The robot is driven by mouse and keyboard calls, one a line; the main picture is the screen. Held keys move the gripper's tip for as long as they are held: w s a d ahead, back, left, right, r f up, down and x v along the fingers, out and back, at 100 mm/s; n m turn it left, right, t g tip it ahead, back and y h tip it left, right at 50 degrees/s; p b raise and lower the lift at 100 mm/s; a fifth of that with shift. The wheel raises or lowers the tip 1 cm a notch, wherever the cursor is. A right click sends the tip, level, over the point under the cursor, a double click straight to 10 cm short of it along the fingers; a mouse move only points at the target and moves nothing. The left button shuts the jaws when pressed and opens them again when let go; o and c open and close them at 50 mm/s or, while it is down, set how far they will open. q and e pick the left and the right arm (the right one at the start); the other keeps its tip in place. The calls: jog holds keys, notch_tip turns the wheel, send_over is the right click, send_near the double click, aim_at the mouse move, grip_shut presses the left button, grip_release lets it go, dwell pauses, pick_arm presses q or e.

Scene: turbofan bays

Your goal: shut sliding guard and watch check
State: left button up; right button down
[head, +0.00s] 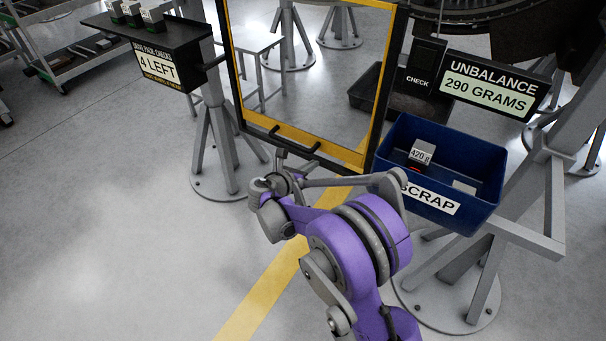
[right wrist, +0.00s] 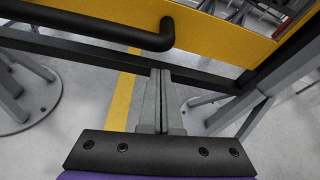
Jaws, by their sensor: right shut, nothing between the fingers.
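The sliding guard (head: 379,105) is a clear pane in a yellow frame, set in a dark outer frame. Its black bar handle (head: 284,139) runs along the bottom edge; in the right wrist view the handle (right wrist: 100,27) crosses the upper left. My right gripper (head: 281,158) is just below the handle in the head view. In the right wrist view its fingers (right wrist: 161,75) are together and empty, near the dark lower rail; I cannot tell whether they touch it. A black unit marked CHECK (head: 418,80) stands right of the guard. My left gripper is out of view.
The display (head: 490,86) reads UNBALANCE 290 GRAMS. A blue SCRAP bin (head: 480,208) on a stand, right of my arm, holds a block marked 420 g (head: 421,152). A black shelf (head: 150,40) with a 4 LEFT sign stands left. Floor at lower left is clear.

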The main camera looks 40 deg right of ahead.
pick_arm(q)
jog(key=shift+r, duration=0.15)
pick_arm(e)
jog(key=shift+w+a+r, duration=0.1)
jog(key=shift+a+r, duration=0.05)
jog(key=shift+r, duration=0.6)
jog(key=shift+w+a+r, duration=0.1)
jog(key=shift+r, duration=0.65)
